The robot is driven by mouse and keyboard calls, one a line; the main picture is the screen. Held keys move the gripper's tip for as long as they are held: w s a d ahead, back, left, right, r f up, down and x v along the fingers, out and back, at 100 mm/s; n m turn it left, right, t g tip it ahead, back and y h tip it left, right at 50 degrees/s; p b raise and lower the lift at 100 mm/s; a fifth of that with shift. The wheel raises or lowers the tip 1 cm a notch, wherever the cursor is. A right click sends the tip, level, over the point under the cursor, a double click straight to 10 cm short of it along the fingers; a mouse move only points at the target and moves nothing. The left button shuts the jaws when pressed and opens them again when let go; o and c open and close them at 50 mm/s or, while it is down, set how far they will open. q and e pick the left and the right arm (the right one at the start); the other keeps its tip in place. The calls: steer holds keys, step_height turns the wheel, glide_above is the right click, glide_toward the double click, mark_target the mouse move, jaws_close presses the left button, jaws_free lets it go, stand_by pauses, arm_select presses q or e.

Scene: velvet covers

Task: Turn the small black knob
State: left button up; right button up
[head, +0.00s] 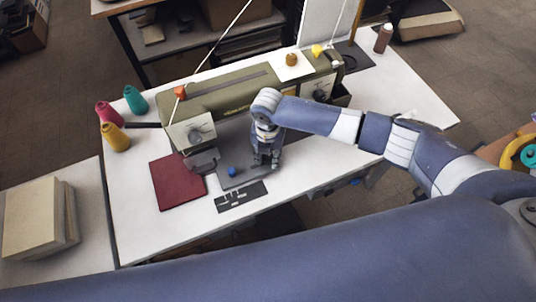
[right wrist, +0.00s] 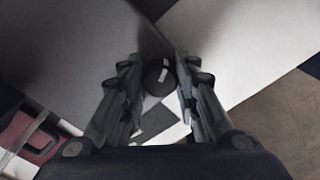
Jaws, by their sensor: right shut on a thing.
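The small black knob (right wrist: 159,77) is round with a pale mark on its face. In the right wrist view it sits between my right gripper's (right wrist: 158,68) two fingers. The fingers are shut on its sides. In the head view my right gripper (head: 266,160) points down at the front of the olive sewing machine (head: 225,98), near its grey bed. The gripper hides the knob there. My left gripper does not show.
The white table (head: 135,215) holds a dark red cover (head: 172,184), a blue knob (head: 232,172) and a black slotted plate (head: 241,196) near the gripper. Teal, pink and yellow thread cones (head: 115,138) stand at the left. The table's front left is clear.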

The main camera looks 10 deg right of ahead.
mark_target(268, 156)
steer(key=o, duration=1.1)
steer(key=shift+r, duration=0.1)
step_height(268, 156, up, 12)
steer(key=shift+f, duration=0.1)
